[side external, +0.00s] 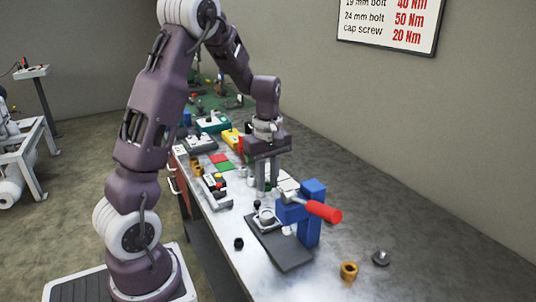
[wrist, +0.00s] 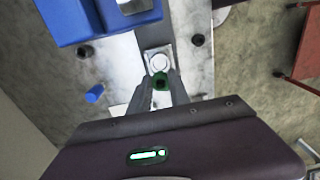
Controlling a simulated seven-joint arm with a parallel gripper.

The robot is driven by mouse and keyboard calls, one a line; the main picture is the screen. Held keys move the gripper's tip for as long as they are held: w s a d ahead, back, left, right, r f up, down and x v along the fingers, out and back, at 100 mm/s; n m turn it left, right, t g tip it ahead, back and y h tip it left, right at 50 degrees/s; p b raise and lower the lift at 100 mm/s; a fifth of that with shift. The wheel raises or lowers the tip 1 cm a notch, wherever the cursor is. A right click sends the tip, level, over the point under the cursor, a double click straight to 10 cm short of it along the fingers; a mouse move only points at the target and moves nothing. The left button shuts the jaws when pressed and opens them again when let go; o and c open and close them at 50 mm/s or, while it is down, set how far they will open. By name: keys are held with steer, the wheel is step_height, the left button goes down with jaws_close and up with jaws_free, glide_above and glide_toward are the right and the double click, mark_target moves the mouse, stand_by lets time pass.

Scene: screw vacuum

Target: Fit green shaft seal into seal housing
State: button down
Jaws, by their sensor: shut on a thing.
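The green shaft seal (wrist: 160,81) is a small dark-centred ring. It is held between the fingertips of my gripper (wrist: 161,88), which is shut on it. The seal housing (wrist: 158,59) looks like a pale square block with a round seat. It lies just beyond the seal in the wrist view, and the seal overlaps its near edge in the picture. In the side view the housing (side external: 266,217) sits on a dark base plate, and my gripper (side external: 266,190) points down behind it. The seal cannot be made out there, and its height over the housing is unclear.
A blue press (side external: 313,215) with a red handle (side external: 324,211) stands right beside the housing. A black ring (side external: 239,243), a brass part (side external: 348,270) and a grey part (side external: 381,257) lie on the bench. A blue cylinder (wrist: 94,94) lies left of my fingers. Several small parts crowd the bench behind.

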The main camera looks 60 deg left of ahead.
mark_target(268, 185)
steer(key=shift+f, duration=1.55)
steer(key=shift+f, duration=2.25)
steer(key=shift+f, duration=0.2)
steer(key=c, duration=1.1)
jaws_free()
steer(key=shift+c, duration=0.2)
steer(key=shift+r, duration=3)
